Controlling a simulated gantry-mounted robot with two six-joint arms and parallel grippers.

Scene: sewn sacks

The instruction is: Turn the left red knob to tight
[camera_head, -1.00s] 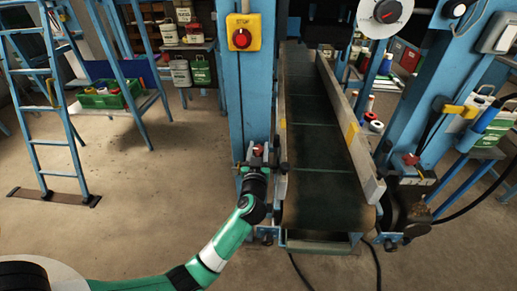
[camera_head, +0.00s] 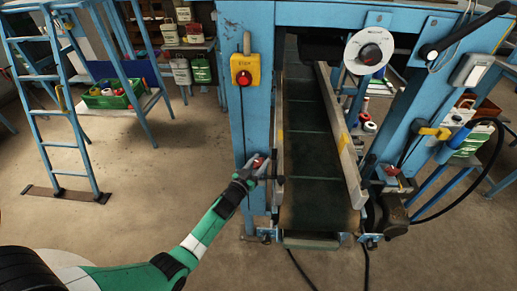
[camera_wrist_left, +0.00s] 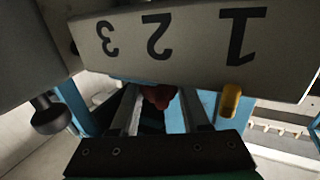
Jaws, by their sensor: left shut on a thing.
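The left red knob (camera_head: 257,161) sits low on the blue post at the left side of the conveyor. My left gripper (camera_head: 253,168) is shut on it, with my green arm reaching up from the lower left. In the left wrist view the red knob (camera_wrist_left: 158,95) shows between the two fingers, below a pale plate (camera_wrist_left: 180,38) marked 1, 2 and 3. The gripper partly hides the knob. A second red knob (camera_head: 391,170) is on the right side of the conveyor, with no gripper near it. My right gripper is not in view.
The dark conveyor belt (camera_head: 310,150) runs away between pale side rails, right of my gripper. A yellow stop box (camera_head: 244,70) is on the post above. A yellow peg (camera_wrist_left: 229,102) and a dark round knob (camera_wrist_left: 50,114) show near the plate.

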